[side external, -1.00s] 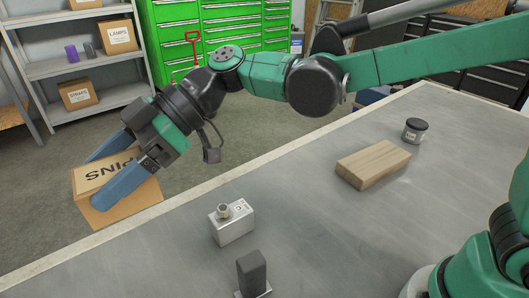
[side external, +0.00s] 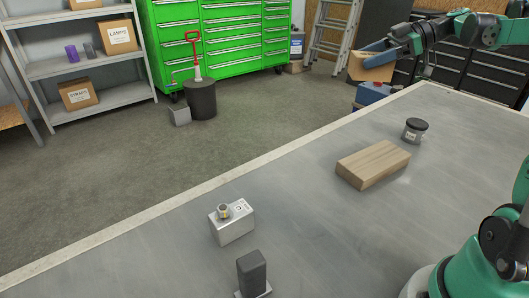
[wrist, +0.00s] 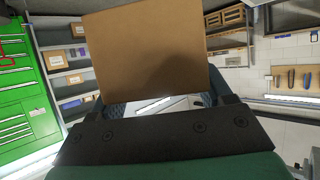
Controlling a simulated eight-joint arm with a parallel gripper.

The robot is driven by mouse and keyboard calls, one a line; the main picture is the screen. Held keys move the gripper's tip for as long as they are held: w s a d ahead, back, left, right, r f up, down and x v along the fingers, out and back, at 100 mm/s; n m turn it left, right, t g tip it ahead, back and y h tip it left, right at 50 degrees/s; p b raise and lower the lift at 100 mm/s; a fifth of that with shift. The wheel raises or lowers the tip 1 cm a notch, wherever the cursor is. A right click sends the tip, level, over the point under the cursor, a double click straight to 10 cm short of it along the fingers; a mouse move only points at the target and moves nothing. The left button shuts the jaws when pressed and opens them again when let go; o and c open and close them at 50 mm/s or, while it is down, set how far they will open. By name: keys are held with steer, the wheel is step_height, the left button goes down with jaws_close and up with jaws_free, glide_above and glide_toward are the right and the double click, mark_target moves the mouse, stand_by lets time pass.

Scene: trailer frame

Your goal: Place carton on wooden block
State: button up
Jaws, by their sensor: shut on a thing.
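The cardboard carton (side external: 372,66) is held between the blue fingers of my gripper (side external: 382,52), at the upper right of the side external view, up beyond the table's far edge. In the wrist view the carton (wrist: 150,55) fills the upper middle as a plain brown face. My gripper is shut on it. The wooden block (side external: 373,164) lies flat on the grey table, right of the middle and well apart from the carton. The block does not show clearly in the wrist view.
A black-lidded jar (side external: 414,131) stands just behind the wooden block. A silver metal box (side external: 232,222) with a fitting on top and a dark upright block (side external: 252,273) stand nearer the front. The table's (side external: 300,180) middle is clear.

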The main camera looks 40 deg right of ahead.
mark_target(358, 156)
steer(key=shift+s+d, duration=0.5)
steer(key=shift+d, duration=0.2)
steer(key=shift+s+d+f, duration=0.15)
steer(key=shift+s+d, duration=0.05)
step_height(358, 156, down, 20)
steer(key=shift+r, duration=0.25)
steer(key=o, duration=1.4)
steer(key=shift+f, duration=0.15)
